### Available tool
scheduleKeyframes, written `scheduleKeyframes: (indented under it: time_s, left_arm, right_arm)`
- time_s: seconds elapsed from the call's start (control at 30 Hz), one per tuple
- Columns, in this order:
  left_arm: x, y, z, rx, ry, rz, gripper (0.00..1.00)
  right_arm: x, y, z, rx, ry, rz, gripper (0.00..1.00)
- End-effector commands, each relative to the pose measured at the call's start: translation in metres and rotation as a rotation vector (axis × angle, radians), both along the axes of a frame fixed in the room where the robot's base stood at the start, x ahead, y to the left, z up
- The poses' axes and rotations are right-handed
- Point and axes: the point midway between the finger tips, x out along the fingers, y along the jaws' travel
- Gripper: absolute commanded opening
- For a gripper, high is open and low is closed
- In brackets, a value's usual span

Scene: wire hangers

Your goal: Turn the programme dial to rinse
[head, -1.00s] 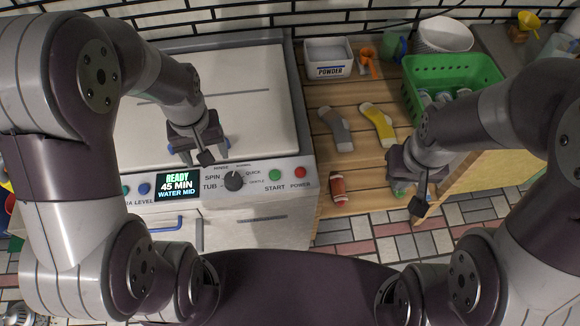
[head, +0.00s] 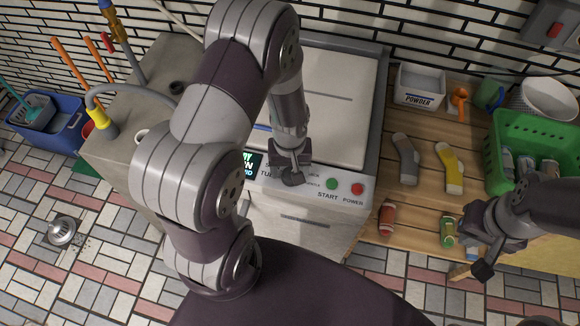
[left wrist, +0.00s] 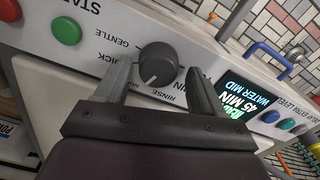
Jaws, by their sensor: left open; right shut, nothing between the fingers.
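The dark round programme dial (left wrist: 158,62) is on the washer's front panel, and its white mark points towards the lower left in the left wrist view. The RINSE and SPIN labels are beside it, partly covered by a finger. My left gripper (left wrist: 158,66) is open, with one finger on either side of the dial; I cannot tell whether they touch it. In the head view my left gripper (head: 290,165) is over the panel and hides the dial. My right gripper (head: 470,242) is shut and empty beside the wooden table's front edge.
The red power button (head: 358,189) and green start button (head: 332,184) are close to the dial. The display (left wrist: 240,95) reads 45 MIN, WATER MID. A wooden table (head: 420,210) bears socks, bottles, a powder box (head: 420,85) and a green basket (head: 505,180).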

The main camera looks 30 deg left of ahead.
Motion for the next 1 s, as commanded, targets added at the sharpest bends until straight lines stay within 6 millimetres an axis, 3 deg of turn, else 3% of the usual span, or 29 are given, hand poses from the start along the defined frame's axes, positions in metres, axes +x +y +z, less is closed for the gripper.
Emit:
scheduleKeyframes:
  time_s: [0.2, 0.37, 0.67, 1.0]
  left_arm:
    - [0.0, -0.0001, -0.0002, 0.0, 0.0, 0.0, 0.65]
    - [0.0, -0.0001, -0.0001, 0.0, 0.0, 0.0, 0.13]
    - [0.0001, 0.0, 0.0005, 0.0, 0.0, 0.017, 0.13]
    - [-0.0003, 0.0005, 0.0017, 0.0, 0.002, 0.208, 0.13]
  right_arm:
    - [0.0, 0.0, -0.0001, 0.0, 0.0, 0.0, 0.0]
    - [0.0, 0.0, -0.0001, 0.0, 0.0, 0.0, 0.0]
    - [0.0, 0.0, 0.001, 0.0, 0.0, 0.0, 0.0]
    - [0.0, 0.0, 0.0087, 0.0, 0.0, 0.0, 0.0]
